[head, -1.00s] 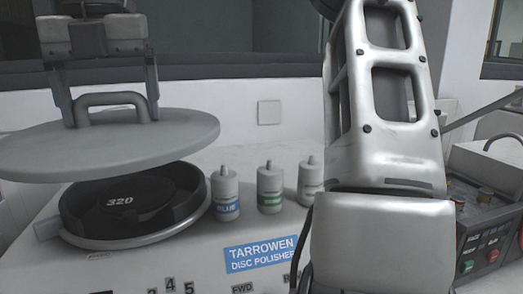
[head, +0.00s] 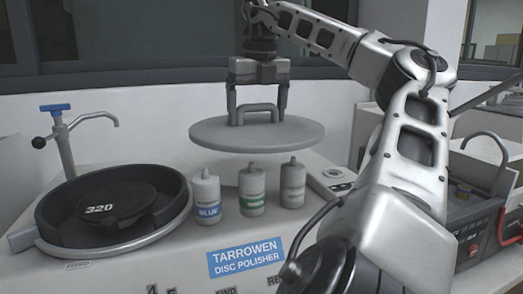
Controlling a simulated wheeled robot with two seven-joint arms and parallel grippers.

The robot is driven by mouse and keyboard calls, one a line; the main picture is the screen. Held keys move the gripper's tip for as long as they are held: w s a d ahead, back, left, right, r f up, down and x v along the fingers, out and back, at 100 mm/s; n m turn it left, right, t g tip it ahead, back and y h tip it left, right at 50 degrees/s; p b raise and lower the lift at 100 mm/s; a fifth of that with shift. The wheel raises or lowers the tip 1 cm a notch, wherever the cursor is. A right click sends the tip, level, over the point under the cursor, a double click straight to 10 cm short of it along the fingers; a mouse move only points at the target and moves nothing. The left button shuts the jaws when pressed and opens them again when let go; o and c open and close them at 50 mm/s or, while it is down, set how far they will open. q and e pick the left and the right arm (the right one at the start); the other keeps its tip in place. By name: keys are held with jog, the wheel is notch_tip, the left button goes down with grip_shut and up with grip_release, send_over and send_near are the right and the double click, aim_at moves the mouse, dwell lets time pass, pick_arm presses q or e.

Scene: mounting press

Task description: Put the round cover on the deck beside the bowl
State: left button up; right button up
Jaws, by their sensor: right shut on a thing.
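The round cover (head: 257,136) is a flat grey disc with a bar handle on top. My right gripper (head: 257,108) is shut on that handle and holds the cover level in the air, above and behind the bottles. The bowl (head: 170,207) is a black round basin at the left of the deck, uncovered, with a dark disc marked 320 inside. The cover hangs to the right of the bowl. The white deck (head: 170,262) carries the bowl and a blue label. My left gripper is not in view.
Three small capped bottles, blue-labelled (head: 207,207), green-labelled (head: 252,201) and grey-labelled (head: 293,196), stand right of the bowl. A faucet (head: 66,150) with a blue handle rises behind the bowl. A dark machine (head: 478,217) stands far right.

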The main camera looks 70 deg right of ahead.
aim_at(256, 118)
jog(key=w+d+f, duration=0.1)
jog(key=d, duration=0.1)
jog(key=d+f+p, duration=0.1)
jog(key=d, duration=0.1)
jog(key=w+d+f+p, duration=0.1)
jog(key=d, duration=0.1)
jog(key=shift+w+d, duration=0.1)
jog(key=shift+w, duration=0.25)
jog(key=d+f, duration=0.1)
jog(key=w+d+f+p, duration=0.1)
jog(key=f, duration=0.1)
jog(key=d+f, duration=0.1)
jog(key=f, duration=0.1)
jog(key=shift+w+d+p, duration=0.25)
jog(key=shift+p, duration=0.05)
jog(key=f, duration=0.2)
jog(key=f+b, duration=0.1)
jog(key=shift+w+d+f, duration=0.1)
jog(key=shift+d+f, duration=0.15)
jog(key=shift+f, duration=0.25)
jog(key=o, duration=0.9)
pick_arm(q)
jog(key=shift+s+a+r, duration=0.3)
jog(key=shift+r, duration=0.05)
pick_arm(e)
jog(key=shift+o, duration=0.3)
